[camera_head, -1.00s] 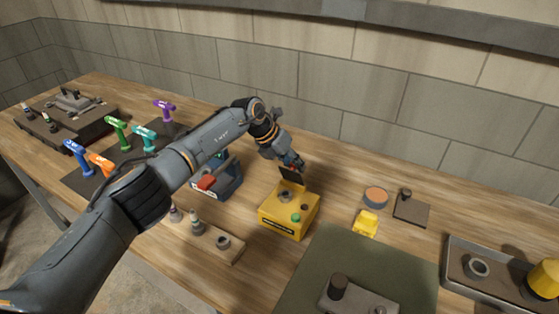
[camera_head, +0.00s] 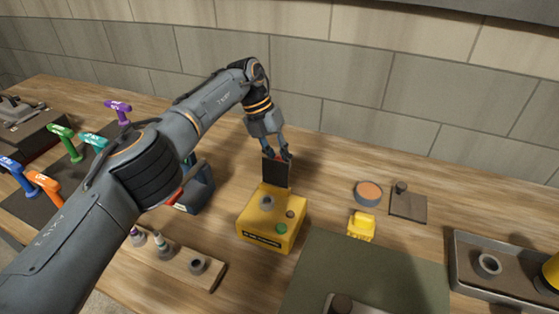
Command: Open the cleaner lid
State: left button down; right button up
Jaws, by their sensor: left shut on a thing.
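The cleaner is a yellow box (camera_head: 270,232) with a dark label on its front, standing in the middle of the wooden bench. The dark lid (camera_head: 276,173) stands up at the back edge of the box, so the top is uncovered. My left gripper (camera_head: 280,154) is shut on the upper edge of the lid, with a bit of red showing at the fingers. My right gripper is not in view.
Left of the cleaner are a blue toolbox (camera_head: 198,190), partly behind my arm, and a wooden strip (camera_head: 208,274) with bottles. Right are an orange-topped tin (camera_head: 368,193), a yellow block (camera_head: 361,226), a dark plate (camera_head: 410,207) and a grey tray (camera_head: 456,255). A green mat (camera_head: 335,265) lies in front.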

pick_arm(q)
jog(key=shift+w+r, duration=0.15)
jog(key=shift+r, duration=0.1)
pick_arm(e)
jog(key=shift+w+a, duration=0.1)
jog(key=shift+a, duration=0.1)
pick_arm(q)
jog(key=c, duration=1.4)
grip_release()
jog(key=shift+o, duration=1)
jog(key=shift+a, duration=0.1)
jog(key=shift+f, duration=0.15)
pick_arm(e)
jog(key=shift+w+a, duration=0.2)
pick_arm(q)
jog(key=shift+r, duration=0.2)
notch_tip(320, 180, up, 10)
jog(key=shift+f, duration=0.15)
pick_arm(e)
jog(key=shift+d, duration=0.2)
